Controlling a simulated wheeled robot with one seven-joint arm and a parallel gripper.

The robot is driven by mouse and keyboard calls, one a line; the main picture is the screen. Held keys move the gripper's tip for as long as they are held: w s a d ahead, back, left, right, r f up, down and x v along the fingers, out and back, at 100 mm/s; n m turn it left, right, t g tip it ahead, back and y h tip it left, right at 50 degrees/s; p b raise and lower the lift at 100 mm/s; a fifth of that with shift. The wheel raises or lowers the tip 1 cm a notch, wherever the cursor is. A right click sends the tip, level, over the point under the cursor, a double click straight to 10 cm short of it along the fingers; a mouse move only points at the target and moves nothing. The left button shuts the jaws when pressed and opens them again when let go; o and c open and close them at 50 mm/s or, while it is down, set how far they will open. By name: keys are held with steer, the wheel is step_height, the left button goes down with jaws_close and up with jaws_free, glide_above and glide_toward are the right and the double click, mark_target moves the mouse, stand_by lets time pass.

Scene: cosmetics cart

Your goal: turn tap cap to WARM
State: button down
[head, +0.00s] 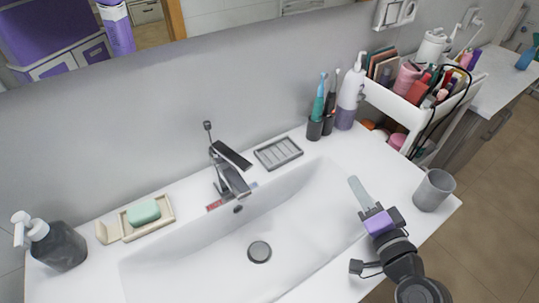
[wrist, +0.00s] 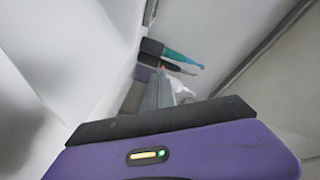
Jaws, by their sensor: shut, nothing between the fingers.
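The tap (head: 230,180) is dark chrome and stands at the back edge of the white sink, left of centre in the head view. Its flat cap or lever (head: 231,154) points toward the front right. Small red and blue marks show at the tap's base; any lettering is too small to read. My gripper (head: 357,189) is shut and empty over the right side of the sink, well to the right of the tap and apart from it. In the wrist view the shut fingers (wrist: 158,92) point toward the toothbrushes, and the tap is not recognisable there.
A grey soap rack (head: 278,152), toothbrush cups (head: 319,126) and a white pump bottle (head: 350,95) stand along the back. A grey cup (head: 434,190) stands right of my gripper. Green soap (head: 144,212) and a dark dispenser (head: 58,246) are at left. The basin is clear.

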steer(key=w+a+r+n+g+y, duration=0.1)
steer(key=w+a+r+g+y, duration=0.2)
steer(key=w+a+r+y, duration=0.35)
steer(key=s+a+g+y+p, duration=0.2)
steer(key=a, duration=0.6)
steer(key=s+a+n+g+y+p, duration=0.1)
steer(key=s+a+g+y+p, duration=0.1)
steer(key=a, duration=0.6)
steer(key=shift+n+y, duration=0.3)
steer(key=shift+y, duration=0.15)
steer(key=shift+a+r, duration=0.1)
steer(key=shift+a, duration=0.05)
